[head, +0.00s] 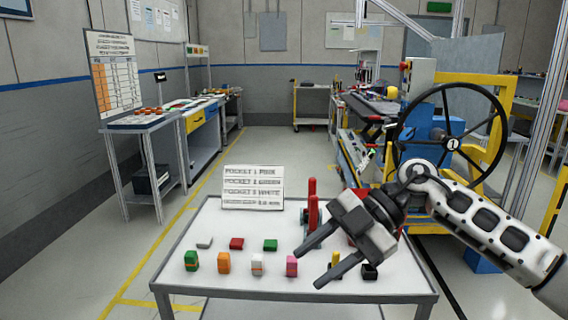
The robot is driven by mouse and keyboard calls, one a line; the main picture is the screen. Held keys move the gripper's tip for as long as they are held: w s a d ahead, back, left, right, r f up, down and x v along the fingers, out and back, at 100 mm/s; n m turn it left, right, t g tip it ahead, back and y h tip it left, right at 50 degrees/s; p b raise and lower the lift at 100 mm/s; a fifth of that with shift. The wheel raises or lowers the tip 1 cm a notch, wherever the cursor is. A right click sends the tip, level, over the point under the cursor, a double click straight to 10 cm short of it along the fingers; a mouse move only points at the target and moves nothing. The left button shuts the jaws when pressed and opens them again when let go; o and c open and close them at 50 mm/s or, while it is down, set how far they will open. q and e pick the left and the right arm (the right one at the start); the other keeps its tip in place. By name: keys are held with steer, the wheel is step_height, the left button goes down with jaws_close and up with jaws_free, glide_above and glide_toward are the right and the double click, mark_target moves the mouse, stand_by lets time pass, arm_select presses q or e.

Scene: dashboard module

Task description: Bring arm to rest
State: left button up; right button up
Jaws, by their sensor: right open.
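My right arm (480,214) comes in from the right over the table. My right gripper (309,266) is open, its two dark fingers spread apart and pointing down-left, with nothing between them that I can make out. It hovers over the right half of the white table (225,300) and hides part of what stands there. A pink block (292,266) shows just left of the fingertips. My left gripper is not in view.
Green (191,261), orange (224,262) and white (257,264) blocks stand in the front row. Red posts (312,205) rise beside my gripper. A pocket sign (252,187) stands at the back. A black handwheel (452,143) stands behind my arm.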

steer(key=s+a+f+m+t+y, duration=0.1)
steer(key=s+a+m+t+y, duration=0.2)
steer(key=a+y, duration=0.6)
steer(key=d+f+m+t+h, duration=0.85)
steer(key=f+m+t, duration=0.25)
steer(key=m+t, duration=0.55)
steer(key=s+d+f+m+g+h, duration=0.2)
steer(key=s+d+f+g+h, duration=0.1)
steer(key=s+f, duration=0.4)
steer(key=s+d+f+m+g+h, duration=0.3)
steer(key=s+d+f+h, duration=0.2)
steer(key=f, duration=0.7)
steer(key=s+d, duration=0.1)
steer(key=s, duration=0.1)
steer(key=shift+s+d+f, duration=0.35)
steer(key=shift+d, duration=0.05)
